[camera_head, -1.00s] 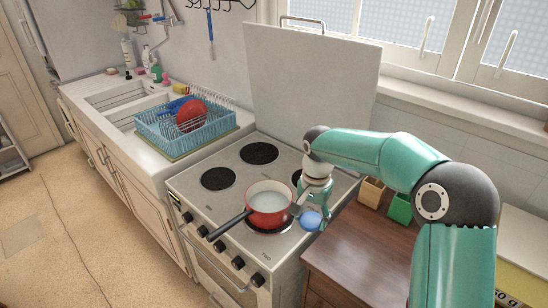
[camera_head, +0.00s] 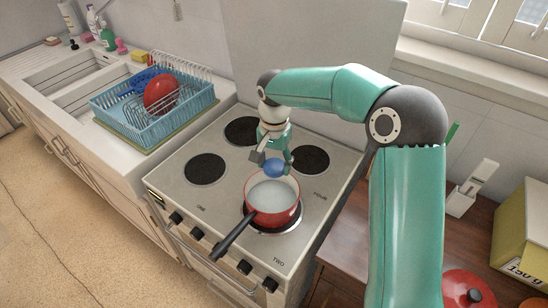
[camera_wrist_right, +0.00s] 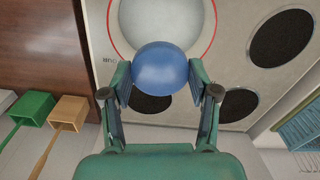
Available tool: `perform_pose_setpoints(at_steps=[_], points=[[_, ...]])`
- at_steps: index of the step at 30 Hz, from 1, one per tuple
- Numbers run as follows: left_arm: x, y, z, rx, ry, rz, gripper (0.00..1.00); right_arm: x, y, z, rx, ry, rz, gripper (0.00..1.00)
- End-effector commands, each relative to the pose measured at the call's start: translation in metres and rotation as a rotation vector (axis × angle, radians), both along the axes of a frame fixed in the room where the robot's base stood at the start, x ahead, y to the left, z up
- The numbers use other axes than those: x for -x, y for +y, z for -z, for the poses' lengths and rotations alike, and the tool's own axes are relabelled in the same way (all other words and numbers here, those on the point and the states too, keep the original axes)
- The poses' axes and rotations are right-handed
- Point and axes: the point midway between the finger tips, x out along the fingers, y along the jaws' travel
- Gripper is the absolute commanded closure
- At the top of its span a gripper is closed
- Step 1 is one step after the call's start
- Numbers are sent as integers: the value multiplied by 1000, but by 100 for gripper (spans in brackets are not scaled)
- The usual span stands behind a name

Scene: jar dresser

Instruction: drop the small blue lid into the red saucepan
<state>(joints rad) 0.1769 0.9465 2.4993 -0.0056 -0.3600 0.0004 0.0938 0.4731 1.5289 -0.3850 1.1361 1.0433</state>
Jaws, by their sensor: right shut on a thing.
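The small blue lid (camera_head: 274,168) is held between the fingers of my right gripper (camera_head: 272,161), above the back rim of the red saucepan. In the right wrist view the blue lid (camera_wrist_right: 160,69) sits between the two green fingertips of the gripper (camera_wrist_right: 161,78). The red saucepan (camera_head: 276,217) stands on the front right burner, its black handle pointing to the front left. Its pale inside looks empty. In the right wrist view the saucepan (camera_wrist_right: 113,38) lies just beyond the lid, which overlaps its near edge. My left gripper is not in view.
The cooker (camera_head: 190,207) has other bare burners. A blue dish rack (camera_head: 130,121) with a red item stands by the sink at left. The wooden top (camera_head: 345,255) at right holds a yellow box (camera_head: 518,235) and a red lid (camera_head: 467,290).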

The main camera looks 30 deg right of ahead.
Motion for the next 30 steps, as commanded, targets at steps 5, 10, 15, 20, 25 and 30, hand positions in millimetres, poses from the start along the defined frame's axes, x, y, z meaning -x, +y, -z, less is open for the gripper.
perform_pose_setpoints(at_steps=[5,10,15,20,25,30], points=[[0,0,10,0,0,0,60,5,-7,20,0,2,15,64],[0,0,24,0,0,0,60,5,-9,41,1,1,19,64],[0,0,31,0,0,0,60,6,-10,52,0,0,21,64],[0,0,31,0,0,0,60,6,-9,53,0,-1,21,64],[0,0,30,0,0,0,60,6,-9,52,1,-1,20,38],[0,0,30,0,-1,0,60,6,-10,52,0,0,22,11]])
